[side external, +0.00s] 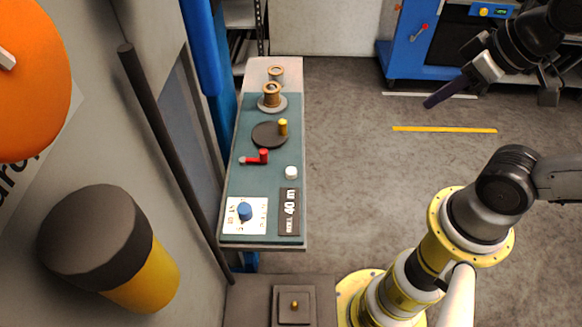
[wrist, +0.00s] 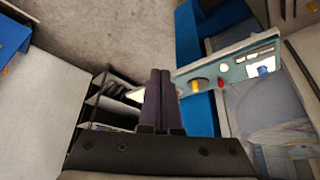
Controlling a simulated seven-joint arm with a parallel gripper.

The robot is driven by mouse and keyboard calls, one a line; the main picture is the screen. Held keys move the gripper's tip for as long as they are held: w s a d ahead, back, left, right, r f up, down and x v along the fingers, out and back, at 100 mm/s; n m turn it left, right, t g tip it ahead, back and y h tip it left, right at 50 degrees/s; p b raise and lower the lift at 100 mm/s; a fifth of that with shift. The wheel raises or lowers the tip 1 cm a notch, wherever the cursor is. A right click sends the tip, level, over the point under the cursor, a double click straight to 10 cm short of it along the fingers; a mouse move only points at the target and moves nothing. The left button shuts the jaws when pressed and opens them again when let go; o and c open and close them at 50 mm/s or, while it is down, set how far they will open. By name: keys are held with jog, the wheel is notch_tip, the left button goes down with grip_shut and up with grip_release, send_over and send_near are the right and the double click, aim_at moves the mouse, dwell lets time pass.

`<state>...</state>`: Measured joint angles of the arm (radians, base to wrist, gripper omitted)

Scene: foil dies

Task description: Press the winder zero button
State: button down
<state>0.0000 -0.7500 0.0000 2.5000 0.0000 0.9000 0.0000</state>
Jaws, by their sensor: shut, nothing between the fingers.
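A narrow teal winder panel (side external: 265,180) runs away from the camera in the side view. A white round button (side external: 291,172) sits on its right side, just beyond a dark plate reading "40 m" (side external: 289,211). I cannot read any label on the button. My gripper (side external: 430,103) is at the upper right, well off the panel over the grey floor. Its dark fingers are shut and empty, touching nothing. In the wrist view the shut fingers (wrist: 160,74) are central, and the panel (wrist: 240,68) shows small beyond them to the right, with a white spot on it that looks like the button (wrist: 224,67).
The panel also carries a blue knob (side external: 245,211), a red lever (side external: 257,158), a black disc with a yellow peg (side external: 269,134) and copper-coloured spools (side external: 271,95). A dark pole (side external: 170,160) stands left of it. Open floor (side external: 350,150) lies between panel and gripper.

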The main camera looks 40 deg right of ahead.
jog(key=w+a+r+t+y, duration=0.4)
jog(key=w+a+r+t, duration=0.15)
jog(key=w+a, duration=0.2)
jog(key=m+g, duration=0.3)
jog(key=m, duration=0.2)
send_over(291, 173)
notch_tip(291, 173, down, 9)
jog(key=shift+s+d+r+h, duration=0.15)
jog(key=shift+s+d+h, duration=0.1)
jog(key=shift+s+h, duration=0.15)
jog(key=shift+t, duration=0.25)
jog(key=shift+f, duration=4.35)
